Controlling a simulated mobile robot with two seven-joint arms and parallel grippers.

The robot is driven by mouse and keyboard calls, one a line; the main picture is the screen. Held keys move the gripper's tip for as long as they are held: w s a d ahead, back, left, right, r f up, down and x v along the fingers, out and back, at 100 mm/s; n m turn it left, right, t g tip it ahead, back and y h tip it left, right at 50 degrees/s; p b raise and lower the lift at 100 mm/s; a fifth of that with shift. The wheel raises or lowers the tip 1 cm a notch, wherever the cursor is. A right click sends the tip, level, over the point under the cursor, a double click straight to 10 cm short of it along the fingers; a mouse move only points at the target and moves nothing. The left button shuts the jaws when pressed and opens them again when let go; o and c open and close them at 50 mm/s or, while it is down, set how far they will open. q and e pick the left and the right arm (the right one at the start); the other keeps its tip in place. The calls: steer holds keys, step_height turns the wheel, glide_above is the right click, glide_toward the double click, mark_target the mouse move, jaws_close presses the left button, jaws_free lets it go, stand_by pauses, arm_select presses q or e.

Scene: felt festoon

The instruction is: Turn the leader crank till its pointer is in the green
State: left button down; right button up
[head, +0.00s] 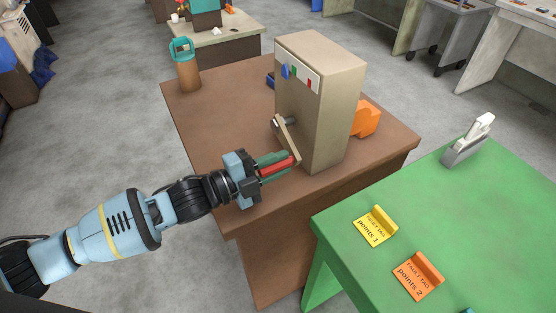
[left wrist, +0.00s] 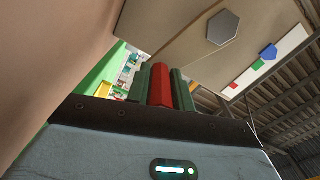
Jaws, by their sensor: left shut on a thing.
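The leader crank is on the side of a beige box (head: 335,100); its pale arm (head: 288,140) slants down from a dark hub to a red handle (head: 278,168). My left gripper (head: 272,166) is shut on this handle. In the left wrist view, the red handle (left wrist: 161,85) sits between the dark green fingers. A white strip on the box carries a blue pointer (head: 285,71), a green patch (head: 293,71) and a red patch (head: 309,84). The blue pointer is at the strip's left end, right beside the green; I cannot tell whether they overlap. My right gripper is not in view.
The box stands on a brown table (head: 215,120) with a brown bottle (head: 187,72) and an orange block (head: 366,118). A green table (head: 460,220) at the front right holds a yellow tag (head: 376,227), an orange tag (head: 418,275) and a grey-white device (head: 468,145).

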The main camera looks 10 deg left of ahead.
arm_select(q)
steer(key=shift+w+a+f, duration=0.15)
steer(key=shift+f, duration=0.55)
steer(key=c, duration=1.2)
jaws_free()
steer(key=shift+w+a, duration=0.1)
steer(key=shift+c, duration=0.2)
steer(key=v, duration=0.6)
steer(key=shift+b+v, duration=0.3)
steer(key=shift+v, duration=0.65)
steer(key=shift+c, duration=0.3)
